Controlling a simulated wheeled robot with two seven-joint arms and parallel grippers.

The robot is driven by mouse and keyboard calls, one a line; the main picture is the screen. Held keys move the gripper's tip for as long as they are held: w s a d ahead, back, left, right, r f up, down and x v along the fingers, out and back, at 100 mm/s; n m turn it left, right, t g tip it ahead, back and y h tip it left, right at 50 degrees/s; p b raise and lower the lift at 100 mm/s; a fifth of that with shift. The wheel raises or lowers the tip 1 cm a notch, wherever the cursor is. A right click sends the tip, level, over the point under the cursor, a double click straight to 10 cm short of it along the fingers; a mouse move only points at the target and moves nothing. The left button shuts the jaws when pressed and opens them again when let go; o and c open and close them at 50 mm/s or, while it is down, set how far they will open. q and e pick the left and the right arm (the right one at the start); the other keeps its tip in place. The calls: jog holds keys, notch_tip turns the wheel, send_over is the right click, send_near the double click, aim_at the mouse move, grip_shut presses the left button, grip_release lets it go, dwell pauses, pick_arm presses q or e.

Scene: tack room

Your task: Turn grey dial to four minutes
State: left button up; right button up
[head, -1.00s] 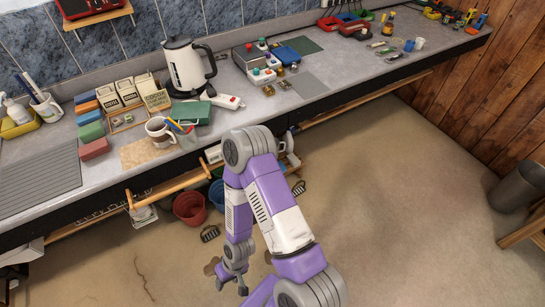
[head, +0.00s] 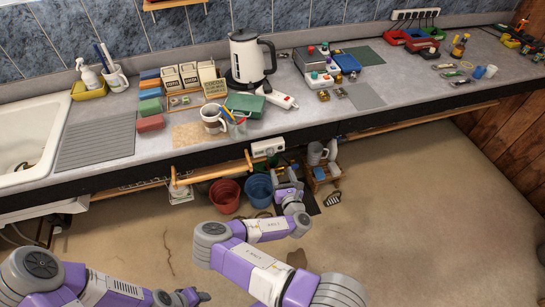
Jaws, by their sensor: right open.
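A grey dial cannot be made out clearly. A small white box (head: 268,147) with tiny dark marks hangs at the counter's front edge, and the dial may be on it; its details are too small to tell. My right gripper (head: 287,174) is open and empty, below and a little right of this box, in front of the space under the counter. My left gripper (head: 192,297) is low at the bottom of the view, far from the counter; its fingers are too small to read.
Red (head: 225,195) and blue (head: 258,189) buckets stand below. The floor at right is clear.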

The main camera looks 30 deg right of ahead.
aim_at(271, 154)
jog(key=shift+n+t+y, duration=0.5)
jog(key=shift+n, duration=0.4)
jog(key=w, duration=0.3)
jog(key=w+r, duration=0.1)
jog(key=w, duration=0.3)
jog(key=shift+d+r, duration=0.1)
jog(key=shift+r, duration=0.1)
jog(key=shift+w+d, duration=0.2)
jog(key=shift+w, duration=0.5)
jog(key=shift+c, duration=0.4)
jog(key=c, duration=1)
